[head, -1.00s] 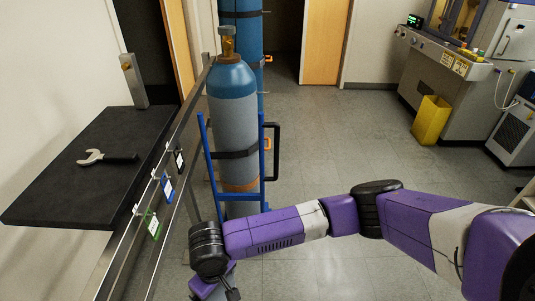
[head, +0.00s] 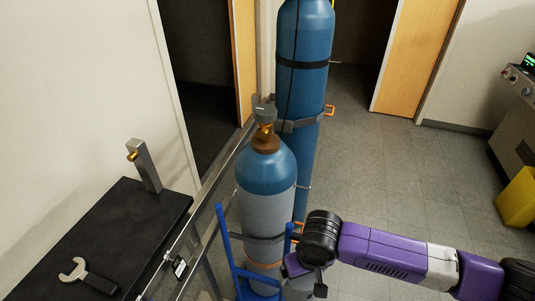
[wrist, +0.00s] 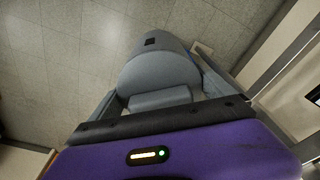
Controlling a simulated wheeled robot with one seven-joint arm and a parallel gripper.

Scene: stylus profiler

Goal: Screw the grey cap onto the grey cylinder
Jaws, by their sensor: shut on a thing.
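The grey cylinder (head: 267,208) stands upright, with a blue shoulder and a brass valve (head: 264,131) under a grey handwheel (head: 264,112). No cap covers the valve. In the wrist view my gripper (wrist: 160,78) is shut on the grey cap (wrist: 158,62), a rounded grey piece with a dark rectangular slot. The cap is held over floor tiles, apart from the cylinder.
A blue trolley (head: 224,238) holds the cylinder. A taller blue cylinder (head: 303,95) stands behind it. At left a dark shelf (head: 110,225) carries a wrench (head: 78,272) and a metal post (head: 145,166). A metal rail runs beside the trolley.

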